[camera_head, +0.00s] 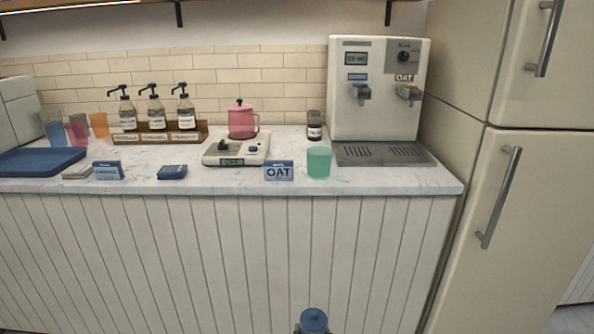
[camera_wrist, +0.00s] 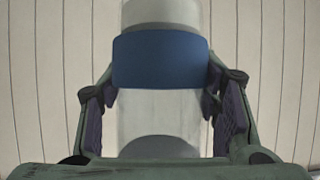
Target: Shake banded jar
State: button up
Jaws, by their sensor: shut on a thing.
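The banded jar (camera_wrist: 160,60) is a pale, clear cylinder with a wide blue band. It fills the middle of the wrist view, and its top is cut off by the frame edge. A dark grey rounded shape shows low behind or inside the clear part; I cannot tell which. My gripper (camera_wrist: 160,97) is shut on the jar, with one dark-padded finger at each side of it. In the head view a blue round top (camera_head: 313,319) shows at the bottom edge, in front of the counter; it looks like part of the held jar.
The marble counter (camera_head: 400,181) lies beyond, with white panelling below. A fridge (camera_head: 540,200) stands right.

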jog(key=s+a+f, duration=0.4)
jog(key=s+f, duration=0.1)
jog(key=f, duration=0.1)
notch_tip(320, 180, up, 6)
notch_tip(320, 180, down, 7)
jog(key=shift+s+a+m+h, duration=0.15)
jog(key=shift+s+m+h, duration=0.1)
jog(key=shift+m+h, duration=0.15)
dwell(0.4)
